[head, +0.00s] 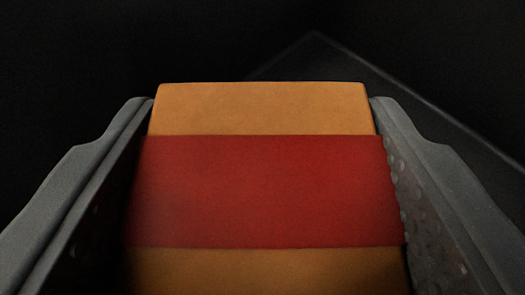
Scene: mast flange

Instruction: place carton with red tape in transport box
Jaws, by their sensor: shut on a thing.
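The carton with red tape (262,108) fills the middle of the head view. It is orange-brown with a wide red band across it. My gripper (263,115) is shut on the carton, with one grey jaw along its left side and one along its right side. The carton's near end runs out of the bottom of the picture, and its underside is hidden. I cannot make out the transport box for certain.
Behind the carton a dark surface (330,62) with a thin, paler edge shows its corner at the top and runs down to the right. I cannot tell what it is. The surroundings are almost black, so free room cannot be judged.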

